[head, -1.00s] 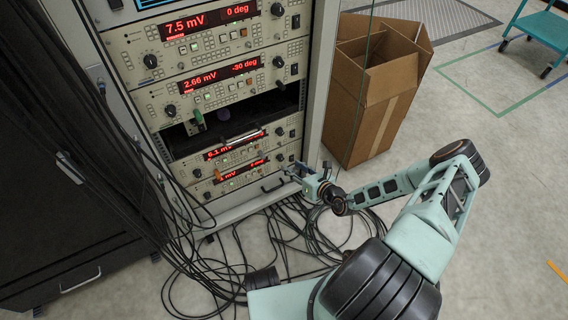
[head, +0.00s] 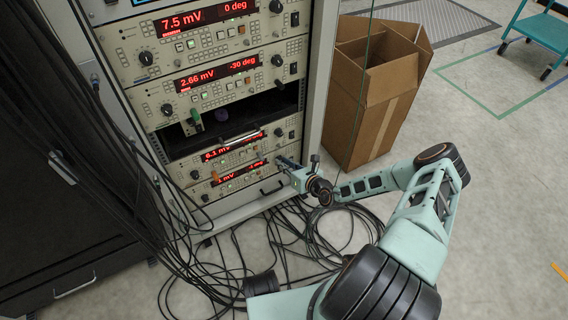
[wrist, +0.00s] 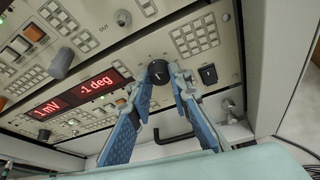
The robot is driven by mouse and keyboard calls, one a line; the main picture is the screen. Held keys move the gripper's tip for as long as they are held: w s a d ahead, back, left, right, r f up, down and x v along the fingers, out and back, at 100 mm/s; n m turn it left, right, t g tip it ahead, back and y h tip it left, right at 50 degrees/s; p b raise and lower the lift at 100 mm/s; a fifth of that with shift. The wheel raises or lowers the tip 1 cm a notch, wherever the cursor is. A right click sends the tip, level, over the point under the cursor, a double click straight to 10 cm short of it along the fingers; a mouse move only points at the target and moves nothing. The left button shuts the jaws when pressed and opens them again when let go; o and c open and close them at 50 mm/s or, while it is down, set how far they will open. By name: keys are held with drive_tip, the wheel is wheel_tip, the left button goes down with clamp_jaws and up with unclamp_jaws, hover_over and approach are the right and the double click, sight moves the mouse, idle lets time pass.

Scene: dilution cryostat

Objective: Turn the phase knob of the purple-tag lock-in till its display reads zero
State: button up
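The lowest lock-in (head: 240,176) in the rack has a red display that reads about 1 mV and -1 deg in the wrist view (wrist: 82,92). Its black knob (wrist: 158,70) is at the right of that display. My gripper (wrist: 158,76) has its two blue fingers on either side of this knob, with the tips close to its sides. I cannot tell whether both fingers press on it. In the head view my gripper (head: 280,160) is at the right end of this panel, and the knob is hidden there. I cannot make out a purple tag on this panel.
Another lock-in (head: 235,151) sits just above. Two more lock-ins are higher up. A handle (wrist: 172,138) is below the knob. Cables (head: 300,235) lie on the floor; a cardboard box (head: 375,100) stands right.

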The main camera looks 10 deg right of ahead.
clamp_jaws()
drive_tip(key=shift+r, duration=0.1)
drive_tip(key=shift+p, duration=0.75)
drive_tip(key=o, duration=0.8)
unclamp_jaws()
drive_tip(key=v, duration=1.2)
